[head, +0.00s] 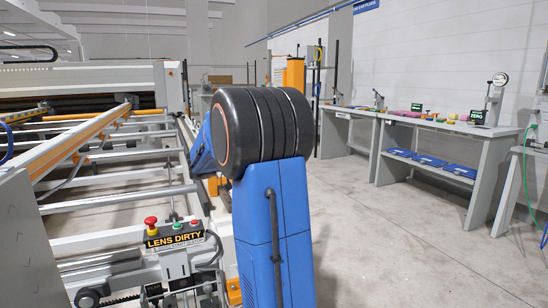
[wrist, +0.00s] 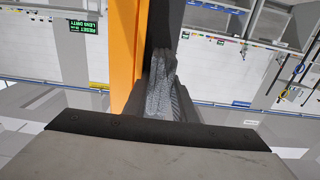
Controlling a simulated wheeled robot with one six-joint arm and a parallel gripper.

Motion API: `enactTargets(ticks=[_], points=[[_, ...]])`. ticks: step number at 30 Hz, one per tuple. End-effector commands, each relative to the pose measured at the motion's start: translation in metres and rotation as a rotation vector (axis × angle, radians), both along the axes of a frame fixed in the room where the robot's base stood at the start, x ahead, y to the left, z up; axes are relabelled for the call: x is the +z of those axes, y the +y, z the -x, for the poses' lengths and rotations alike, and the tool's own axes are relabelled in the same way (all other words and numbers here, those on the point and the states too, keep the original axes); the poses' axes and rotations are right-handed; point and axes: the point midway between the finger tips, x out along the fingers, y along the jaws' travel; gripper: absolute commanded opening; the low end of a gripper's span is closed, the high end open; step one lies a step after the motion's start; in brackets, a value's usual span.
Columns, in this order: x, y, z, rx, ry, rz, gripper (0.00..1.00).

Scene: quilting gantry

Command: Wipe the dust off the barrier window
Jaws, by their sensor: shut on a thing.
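In the wrist view a grey, crumpled cloth (wrist: 162,88) is held at the end of my gripper (wrist: 164,75). An orange post (wrist: 126,50) stands right beside the cloth, with a dark upright strip (wrist: 165,22) along it. The strip may be the barrier window; the cloth overlaps its end, and I cannot tell whether they touch. No dust can be made out. In the head view my own arm hides the gripper and cloth. A panel reads LENS DIRTY (head: 174,240) there, and a green-lit display (wrist: 84,37) appears inverted in the wrist view.
The quilting gantry frame (head: 110,150) with its rails fills the left of the head view. Grey workbenches (head: 455,130) with tools and blue trays line the right wall. The concrete floor (head: 400,240) between is clear. Another orange post (head: 295,72) stands behind my arm.

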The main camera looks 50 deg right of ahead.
Motion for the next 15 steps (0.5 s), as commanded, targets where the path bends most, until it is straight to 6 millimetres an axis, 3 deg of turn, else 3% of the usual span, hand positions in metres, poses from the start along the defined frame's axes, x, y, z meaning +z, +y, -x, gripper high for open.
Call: enactTargets(ticks=[8, 15], points=[[0.003, 0.001, 0.001, 0.000, 0.000, 0.000, 0.00], [0.019, 0.001, 0.001, 0.000, -0.002, 0.001, 0.00]])
